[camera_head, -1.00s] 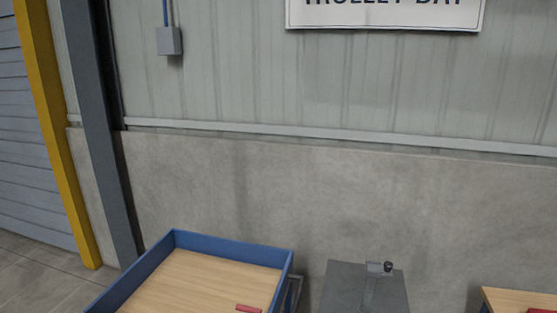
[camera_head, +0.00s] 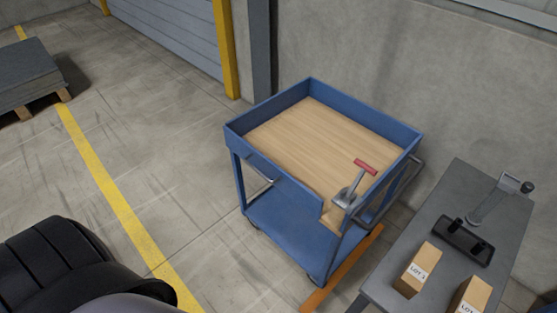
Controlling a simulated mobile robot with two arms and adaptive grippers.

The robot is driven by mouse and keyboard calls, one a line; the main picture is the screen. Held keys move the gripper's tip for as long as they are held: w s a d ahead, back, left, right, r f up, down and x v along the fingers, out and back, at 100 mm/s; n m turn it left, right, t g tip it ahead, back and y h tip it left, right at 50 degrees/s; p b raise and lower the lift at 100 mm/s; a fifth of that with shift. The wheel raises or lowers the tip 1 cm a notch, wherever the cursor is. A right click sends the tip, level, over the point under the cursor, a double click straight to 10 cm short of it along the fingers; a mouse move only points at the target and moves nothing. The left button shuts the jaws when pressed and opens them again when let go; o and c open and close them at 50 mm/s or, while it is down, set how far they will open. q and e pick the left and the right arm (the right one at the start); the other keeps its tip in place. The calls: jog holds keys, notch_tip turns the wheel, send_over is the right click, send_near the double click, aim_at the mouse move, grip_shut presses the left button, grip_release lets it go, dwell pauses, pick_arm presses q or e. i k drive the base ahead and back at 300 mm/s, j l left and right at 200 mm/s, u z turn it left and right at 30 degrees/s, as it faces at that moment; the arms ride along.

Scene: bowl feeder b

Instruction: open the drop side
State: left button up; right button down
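A blue two-deck trolley (camera_head: 268,158) with a wood-coloured top tray stands in the middle of the head view, near the wall. Blue side walls rim the tray. The front wall stands upright; I cannot tell for sure which wall is the drop side. A grey latch (camera_head: 345,199) with a red handle (camera_head: 366,167) sits at the tray's near right corner, its handle sticking up. The trolley's right face is partly hidden. Neither of my grippers is in view; a dark ribbed part of my own body shows at bottom left.
A grey bench (camera_head: 437,210) stands close on the trolley's right, with a black fixture (camera_head: 463,243), a knobbed clamp (camera_head: 500,194) and cartons (camera_head: 417,270). An orange floor strip (camera_head: 343,270) runs between them. Open floor (camera_head: 150,140) lies left; a pallet stack (camera_head: 28,78) is beyond.

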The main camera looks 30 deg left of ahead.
aim_at(309, 201)
jog(key=i+j+u, duration=0.1)
jog(key=j+u, duration=0.25)
jog(key=i+j+u, duration=0.1)
jog(key=u, duration=0.25)
